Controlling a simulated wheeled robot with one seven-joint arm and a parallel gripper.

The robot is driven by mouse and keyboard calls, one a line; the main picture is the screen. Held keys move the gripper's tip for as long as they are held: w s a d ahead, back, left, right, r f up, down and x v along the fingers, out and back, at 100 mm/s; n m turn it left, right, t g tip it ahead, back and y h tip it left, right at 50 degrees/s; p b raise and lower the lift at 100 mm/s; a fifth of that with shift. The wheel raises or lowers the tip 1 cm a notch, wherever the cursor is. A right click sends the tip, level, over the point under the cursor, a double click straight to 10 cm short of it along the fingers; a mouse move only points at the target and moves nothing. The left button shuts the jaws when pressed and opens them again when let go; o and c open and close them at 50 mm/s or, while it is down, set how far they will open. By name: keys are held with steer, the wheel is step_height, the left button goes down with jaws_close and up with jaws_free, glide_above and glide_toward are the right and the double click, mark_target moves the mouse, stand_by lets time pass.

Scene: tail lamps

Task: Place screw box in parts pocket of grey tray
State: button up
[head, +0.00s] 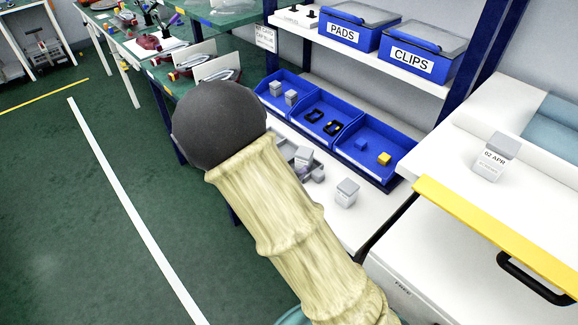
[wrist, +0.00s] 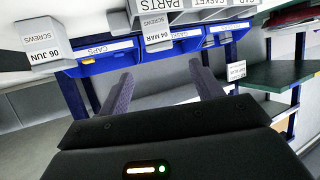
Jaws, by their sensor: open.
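My gripper (wrist: 163,88) is open in the wrist view, its two dark fingers apart with nothing between them; my sleeved arm hides it in the head view. The wrist picture is upside down. It shows a grey screw box marked 06 JUN (wrist: 42,44) at left and one marked 04 MAR (wrist: 156,32) near the middle, both beyond the fingers. A PARTS label (wrist: 152,5) shows at the top edge, seemingly on the tray. Another screw box, 02 APR (head: 495,157), stands on the white surface at right. The grey tray is mostly hidden behind my arm.
Blue bins (head: 322,122) line the back of the white shelf, holding small parts. A grey box (head: 347,193) stands on the shelf before them. PADS (head: 346,27) and CLIPS (head: 417,54) boxes sit above. A yellow-edged white unit (head: 480,225) stands at right.

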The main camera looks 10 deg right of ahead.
steer(key=s+d+r+n+g+y, duration=0.1)
steer(key=s+r+n+g+y, duration=0.1)
steer(key=s+n+g+y, duration=0.2)
steer(key=s+g+y, duration=0.1)
steer(key=s+y, duration=0.2)
steer(key=s, duration=0.2)
steer(key=shift+s+d+y, duration=0.2)
steer(key=shift+d+y, duration=0.2)
steer(key=s+d+n+g, duration=0.1)
steer(key=s, duration=0.2)
steer(key=s+d+r+n+g, duration=0.1)
steer(key=s+d, duration=0.1)
steer(key=s, duration=0.1)
steer(key=s+d+r+g, duration=0.1)
steer(key=s, duration=0.2)
steer(key=shift+s+d+n+g, duration=0.25)
steer(key=shift+s+n+g, duration=0.05)
steer(key=shift+s+n, duration=0.1)
steer(key=shift+c, duration=0.3)
